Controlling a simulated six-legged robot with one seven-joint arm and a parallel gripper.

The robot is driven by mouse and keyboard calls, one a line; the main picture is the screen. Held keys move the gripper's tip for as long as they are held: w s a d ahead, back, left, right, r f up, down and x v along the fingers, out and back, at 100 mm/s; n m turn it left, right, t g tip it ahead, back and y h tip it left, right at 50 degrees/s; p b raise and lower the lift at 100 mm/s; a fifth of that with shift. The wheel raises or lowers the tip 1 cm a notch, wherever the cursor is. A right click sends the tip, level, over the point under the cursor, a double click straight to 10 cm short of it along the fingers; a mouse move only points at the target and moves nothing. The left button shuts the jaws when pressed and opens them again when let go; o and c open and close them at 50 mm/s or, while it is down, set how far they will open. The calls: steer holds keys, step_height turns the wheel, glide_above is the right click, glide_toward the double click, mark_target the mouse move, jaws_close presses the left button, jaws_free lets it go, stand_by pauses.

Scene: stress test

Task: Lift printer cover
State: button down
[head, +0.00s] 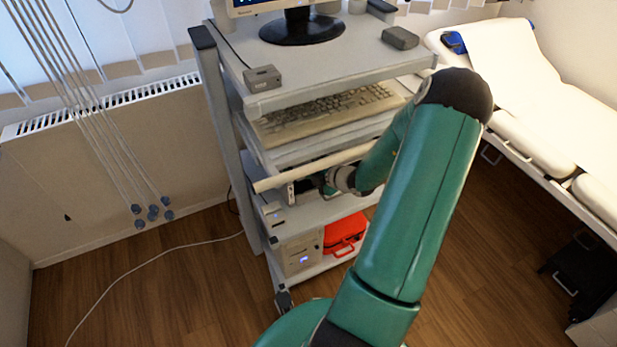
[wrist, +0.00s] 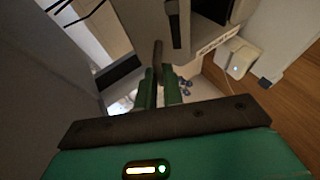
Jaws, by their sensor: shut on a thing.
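The printer (head: 294,192) sits on the cart's middle shelf, mostly hidden behind my arm and in shadow. A long beige edge (head: 300,173), which looks like the printer cover, runs at a slant above it. My gripper (head: 324,186) is at the printer's front, under that edge. In the wrist view, my gripper's two green fingers (wrist: 160,88) are closed about a thin, dark brownish piece (wrist: 158,54). This seems to be part of the cover; its joint to the cover is not clear. How far the cover is raised cannot be told.
A keyboard (head: 325,112) lies on the shelf above, and a monitor (head: 288,12) stands on the cart top. A computer case (head: 298,255) and a red case (head: 344,234) sit on the bottom shelf. A padded couch (head: 530,85) stands at right. A cable (head: 150,272) crosses the floor.

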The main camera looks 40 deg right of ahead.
steer(key=shift+w+d+r, duration=0.1)
steer(key=shift+d+r, duration=0.05)
steer(key=c, duration=1.5)
jaws_free()
steer(key=v, duration=1.3)
steer(key=shift+s+r, duration=0.15)
steer(key=shift+s, duration=0.25)
